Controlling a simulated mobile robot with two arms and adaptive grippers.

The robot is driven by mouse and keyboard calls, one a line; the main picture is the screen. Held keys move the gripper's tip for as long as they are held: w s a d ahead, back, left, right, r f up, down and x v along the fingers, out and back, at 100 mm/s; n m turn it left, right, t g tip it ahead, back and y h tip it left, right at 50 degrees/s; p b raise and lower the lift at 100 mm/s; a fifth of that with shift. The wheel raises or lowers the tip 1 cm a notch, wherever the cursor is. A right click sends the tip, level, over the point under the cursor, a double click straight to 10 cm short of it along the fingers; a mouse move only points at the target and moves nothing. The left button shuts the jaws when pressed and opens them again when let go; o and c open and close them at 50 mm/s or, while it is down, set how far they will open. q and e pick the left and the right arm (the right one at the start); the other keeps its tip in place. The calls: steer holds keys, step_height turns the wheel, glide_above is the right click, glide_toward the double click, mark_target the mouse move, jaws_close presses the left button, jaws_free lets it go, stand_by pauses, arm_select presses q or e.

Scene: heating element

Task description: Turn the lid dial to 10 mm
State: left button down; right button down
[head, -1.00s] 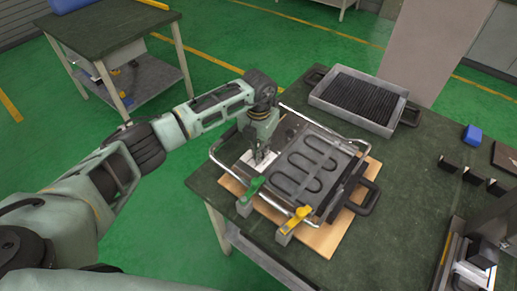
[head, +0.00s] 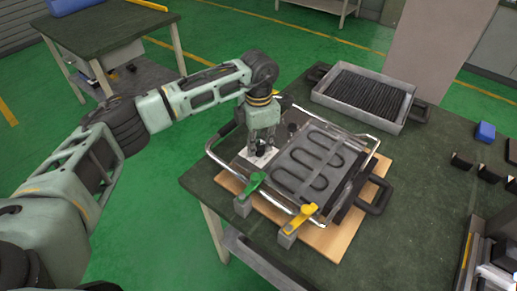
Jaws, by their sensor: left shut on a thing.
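The heating element device (head: 315,160) lies on a wooden board, its dark top plate showing a winding heater loop. A white label plate (head: 250,158) with a small black dial (head: 261,150) sits at its left side. My left gripper (head: 262,143) points straight down over this plate, its fingers closed around the dial. The fingers hide part of the dial, and its scale is too small to read. A second small black knob (head: 292,127) stands just right of the gripper. My right gripper is not in view.
A metal tray (head: 391,127) of dark rods is behind. A blue block (head: 485,132) and black holders are at right.

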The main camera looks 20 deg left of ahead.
mark_target(259, 145)
arm_select(q)
steer(key=shift+w+m+b, duration=0.1)
steer(key=shift+m+b, duration=0.45)
steer(key=shift+m, duration=0.25)
steer(key=shift+r, duration=0.1)
steer(key=c, duration=1.8)
jaws_free()
steer(key=shift+c, duration=0.2)
step_height(259, 145, up, 12)
